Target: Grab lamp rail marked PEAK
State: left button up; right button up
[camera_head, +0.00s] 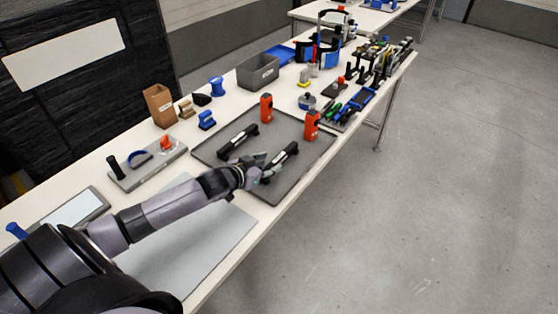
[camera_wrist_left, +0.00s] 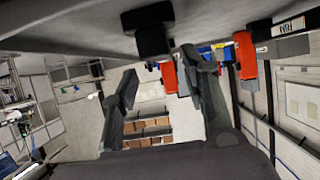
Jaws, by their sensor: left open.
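Two black lamp rails lie on the dark grey tray (camera_head: 215,150) in the head view. One rail (camera_head: 238,142) is left of my gripper; the other rail (camera_head: 283,158) is just right of it. Their small pale labels are too small to read, so I cannot tell which says PEAK. My left gripper (camera_head: 258,168) is open beside the near end of the right rail. In the left wrist view, the open fingers (camera_wrist_left: 160,68) have nothing between them, and a black rail end (camera_wrist_left: 152,32) shows above them in the picture. My right gripper is not in view.
Two orange blocks (camera_head: 266,107) (camera_head: 312,124) stand on the tray. A grey bin (camera_head: 258,71), a brown box (camera_head: 159,105) and small blue parts stand behind. A grey plate with parts (camera_head: 147,170) lies left.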

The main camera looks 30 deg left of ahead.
aim_at(275, 161)
pick_arm(q)
jog(key=shift+w+f, duration=0.2)
jog(key=shift+w, duration=0.25)
jog(key=x, duration=0.4)
jog(key=shift+w+a+f, duration=0.1)
jog(key=shift+w+f, duration=0.1)
jog(key=shift+w, duration=0.15)
jog(key=shift+s, duration=0.1)
jog(key=shift+c, duration=0.8)
jog(key=c, duration=0.7)
grip_shut()
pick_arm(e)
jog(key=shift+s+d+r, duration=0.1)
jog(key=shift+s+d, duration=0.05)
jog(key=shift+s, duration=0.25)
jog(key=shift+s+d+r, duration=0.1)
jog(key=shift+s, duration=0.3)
